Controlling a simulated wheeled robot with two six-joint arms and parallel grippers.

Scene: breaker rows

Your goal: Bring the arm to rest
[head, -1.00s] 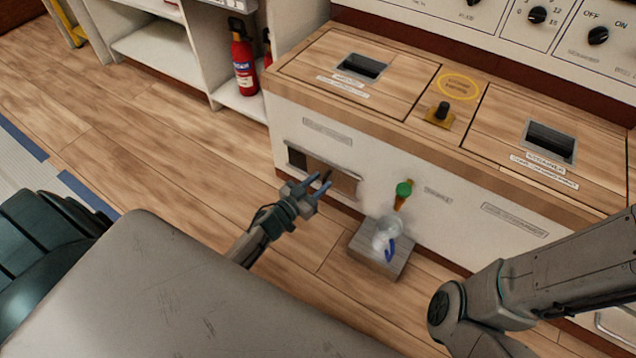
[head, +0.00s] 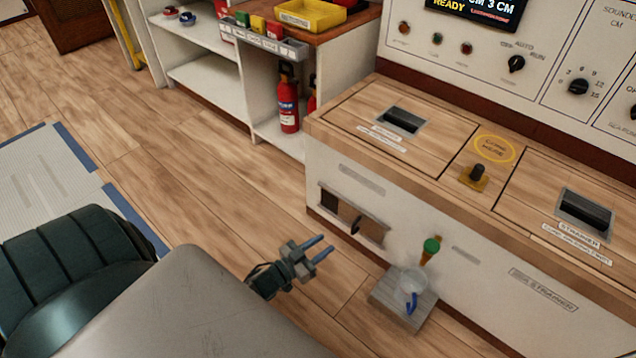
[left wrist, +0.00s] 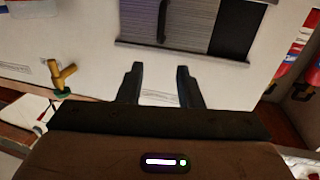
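My left gripper (head: 318,249) is in the lower middle of the head view, in front of the white cabinet (head: 345,201) and apart from it. Its two fingers are spread with nothing between them. In the left wrist view the gripper (left wrist: 160,84) also shows two separated, empty fingers. A sliding hatch (head: 352,215) in the cabinet front is partly open; it also shows at the top of the left wrist view (left wrist: 183,28). My right gripper is not in either view.
A tap with a green knob (head: 432,245) is above a clear cup (head: 411,281) on a grey step (head: 398,303). Red fire extinguishers (head: 287,103) stand in the shelf at the back. The wooden floor (head: 190,215) left of the gripper is clear.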

